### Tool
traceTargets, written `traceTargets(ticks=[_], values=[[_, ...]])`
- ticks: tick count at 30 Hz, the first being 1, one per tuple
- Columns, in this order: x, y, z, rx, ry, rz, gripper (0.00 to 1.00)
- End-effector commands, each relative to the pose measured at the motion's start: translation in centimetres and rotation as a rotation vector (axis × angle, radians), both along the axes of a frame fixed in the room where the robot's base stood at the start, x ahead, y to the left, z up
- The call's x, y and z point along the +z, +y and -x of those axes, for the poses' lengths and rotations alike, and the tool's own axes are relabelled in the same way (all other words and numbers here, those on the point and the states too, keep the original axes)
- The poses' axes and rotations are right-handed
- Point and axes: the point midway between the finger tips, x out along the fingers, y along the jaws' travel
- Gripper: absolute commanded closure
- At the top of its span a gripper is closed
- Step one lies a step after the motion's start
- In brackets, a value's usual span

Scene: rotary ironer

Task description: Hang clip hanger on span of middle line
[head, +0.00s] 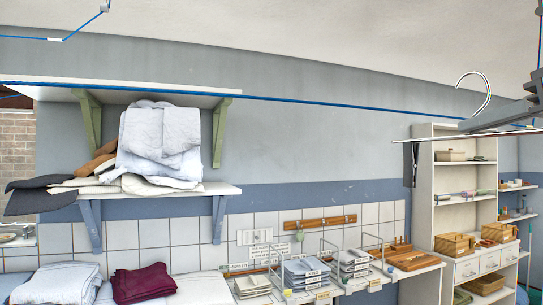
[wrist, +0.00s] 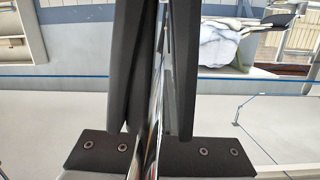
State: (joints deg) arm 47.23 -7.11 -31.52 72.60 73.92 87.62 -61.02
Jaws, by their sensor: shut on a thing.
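The clip hanger has a shiny metal hook (head: 475,86) at the right of the head view. Its thin bar (head: 462,135) runs below, with a dark clip (head: 410,165) hanging at its left end. My gripper (head: 537,88) is at the right edge, partly cut off, shut on the hanger. The wrist view shows the metal strip of the hanger between the dark fingers (wrist: 155,80). A long blue line (head: 300,99) crosses the head view; the hook appears above and apart from it, though depth is unclear. It also seems to show in the wrist view (wrist: 60,76).
Other blue line parts show at the top left (head: 85,27) and top right (head: 540,35). A wall shelf (head: 215,188) with folded cloths is at left. A white shelf unit (head: 425,210) stands behind the hanger. The air along the line's middle looks clear.

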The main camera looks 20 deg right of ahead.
Motion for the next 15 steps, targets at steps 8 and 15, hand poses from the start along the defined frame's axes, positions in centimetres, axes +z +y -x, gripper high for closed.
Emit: traceTargets(ticks=[8, 15], values=[[0.17, 0.10, 0.17, -0.001, 0.000, 0.000, 1.00], [0.03, 0.17, 0.18, -0.005, -0.005, 0.034, 1.00]])
